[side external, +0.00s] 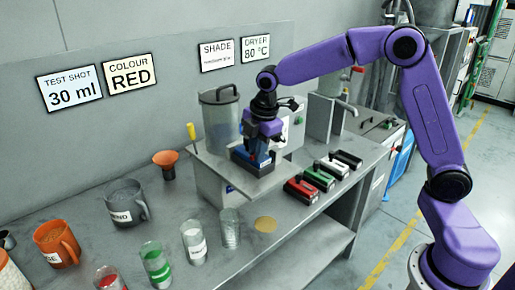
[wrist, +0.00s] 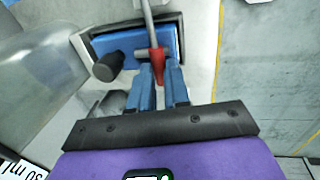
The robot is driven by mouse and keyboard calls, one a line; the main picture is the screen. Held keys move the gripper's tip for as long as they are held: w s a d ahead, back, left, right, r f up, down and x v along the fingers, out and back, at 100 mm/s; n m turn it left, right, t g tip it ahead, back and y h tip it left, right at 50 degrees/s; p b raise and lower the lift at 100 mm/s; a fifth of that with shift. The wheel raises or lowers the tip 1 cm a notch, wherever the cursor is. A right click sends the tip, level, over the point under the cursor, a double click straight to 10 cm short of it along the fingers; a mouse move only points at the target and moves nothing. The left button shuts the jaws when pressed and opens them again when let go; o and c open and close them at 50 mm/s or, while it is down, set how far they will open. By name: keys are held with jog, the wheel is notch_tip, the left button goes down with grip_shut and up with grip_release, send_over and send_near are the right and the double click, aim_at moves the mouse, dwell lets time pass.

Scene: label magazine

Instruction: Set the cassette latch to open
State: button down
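A blue cassette (side external: 256,152) with a dark frame sits on the grey plate of the machine in the side external view. In the wrist view the blue cassette (wrist: 130,45) shows a black round knob (wrist: 107,67) at its left. A red-tipped lever (wrist: 157,62), perhaps the latch, has a grey rod running up past the top edge. My gripper (wrist: 159,80) points at the cassette, its two blue fingers close on either side of the red tip. Whether they touch it is unclear. In the side external view my gripper (side external: 262,138) is just above the cassette and hides part of it.
A clear lidded hopper (side external: 220,115) stands behind, left of my gripper. Red (side external: 299,191), green (side external: 318,179) and white (side external: 333,168) cassettes and a black tray (side external: 347,159) lie to the right. Cups (side external: 193,240) and jugs (side external: 127,204) stand at the front left.

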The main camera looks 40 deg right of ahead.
jog(key=shift+s, duration=0.15)
jog(key=shift+s+d+n, duration=0.15)
jog(key=shift+s+n, duration=0.55)
jog(key=shift+n, duration=0.5)
jog(key=n, duration=0.1)
jog(key=s+n+y, duration=0.1)
jog(key=shift+s+d+n, duration=0.3)
jog(key=shift+d+n, duration=0.05)
jog(key=shift+n, duration=0.05)
jog(key=s+d+n, duration=0.1)
jog(key=n, duration=0.1)
jog(key=s+d+n, duration=0.1)
jog(key=n, duration=0.1)
jog(key=shift+g+y, duration=0.3)
jog(key=shift+g, duration=0.1)
jog(key=d+n, duration=0.1)
jog(key=n, duration=0.1)
jog(key=s+d+n, duration=0.1)
jog(key=shift+n, duration=0.4)
jog(key=shift+s+d+r+n+g+y, duration=0.15)
jog(key=shift+d+n+g, duration=0.2)
jog(key=shift+n, duration=0.35)
jog(key=shift+s+d+f+n+g+y, duration=0.15)
jog(key=shift+d+n, duration=0.3)
jog(key=shift+n, duration=0.25)
jog(key=shift+r, duration=0.1)
jog(key=c, duration=1.1)
grip_release()
